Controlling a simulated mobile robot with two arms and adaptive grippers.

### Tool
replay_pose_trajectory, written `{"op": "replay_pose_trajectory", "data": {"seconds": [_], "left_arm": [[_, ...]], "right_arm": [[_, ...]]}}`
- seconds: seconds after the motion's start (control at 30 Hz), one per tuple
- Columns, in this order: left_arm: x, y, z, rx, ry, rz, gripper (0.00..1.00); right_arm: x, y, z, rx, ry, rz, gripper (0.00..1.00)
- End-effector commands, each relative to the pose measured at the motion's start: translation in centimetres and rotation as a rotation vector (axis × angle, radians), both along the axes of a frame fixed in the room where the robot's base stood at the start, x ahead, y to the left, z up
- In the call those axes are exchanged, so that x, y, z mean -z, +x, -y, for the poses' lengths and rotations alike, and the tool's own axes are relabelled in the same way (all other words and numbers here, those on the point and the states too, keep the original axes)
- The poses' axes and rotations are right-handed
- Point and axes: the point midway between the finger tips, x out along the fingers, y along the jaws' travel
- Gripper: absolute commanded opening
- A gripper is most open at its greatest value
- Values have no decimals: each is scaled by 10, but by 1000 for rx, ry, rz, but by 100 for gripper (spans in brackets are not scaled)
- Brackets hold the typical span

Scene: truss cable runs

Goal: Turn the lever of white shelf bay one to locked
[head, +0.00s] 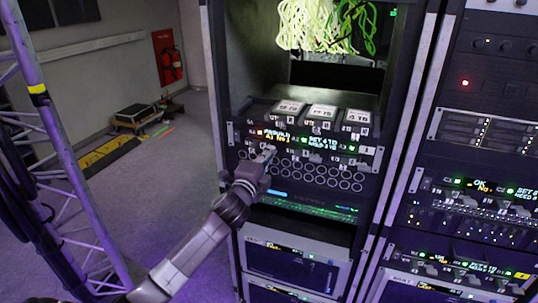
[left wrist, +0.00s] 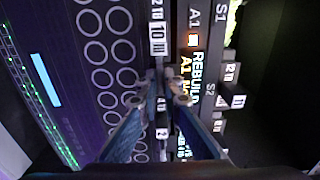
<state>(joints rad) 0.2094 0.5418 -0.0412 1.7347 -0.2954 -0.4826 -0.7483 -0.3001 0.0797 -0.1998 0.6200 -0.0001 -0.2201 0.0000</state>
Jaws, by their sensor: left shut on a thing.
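My left gripper (head: 267,156) reaches the lower left part of this shelf. In the left wrist view its two fingers (left wrist: 166,92) close on a small lever at the row by the "A1" marks. The fingertips hide most of that lever, so its angle cannot be told. My right gripper is not shown.
Three drive blocks with white labels (head: 322,111) stand above the shelf, under a bundle of yellow-green cables (head: 325,25). A panel of round holes (head: 318,175) lies below. Another rack (head: 480,130) stands right, a truss (head: 55,140) left.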

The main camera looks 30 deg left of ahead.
Motion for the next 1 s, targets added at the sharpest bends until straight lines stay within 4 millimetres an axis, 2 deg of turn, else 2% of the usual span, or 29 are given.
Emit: {"op": "replay_pose_trajectory", "data": {"seconds": [0.03,0.07,0.2,0.57,0.77,1.0], "left_arm": [[0,0,-1,-1,-3,0,0],[0,0,-1,-1,-3,0,7],[0,0,0,-1,-2,-1,22],[0,-3,1,0,0,0,24],[1,-27,7,1,1,-2,24],[2,-73,18,1,-2,-3,24]], "right_arm": [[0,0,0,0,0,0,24],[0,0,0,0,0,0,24],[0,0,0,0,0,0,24],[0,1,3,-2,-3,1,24],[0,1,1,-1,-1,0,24],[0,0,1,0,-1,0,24]]}}
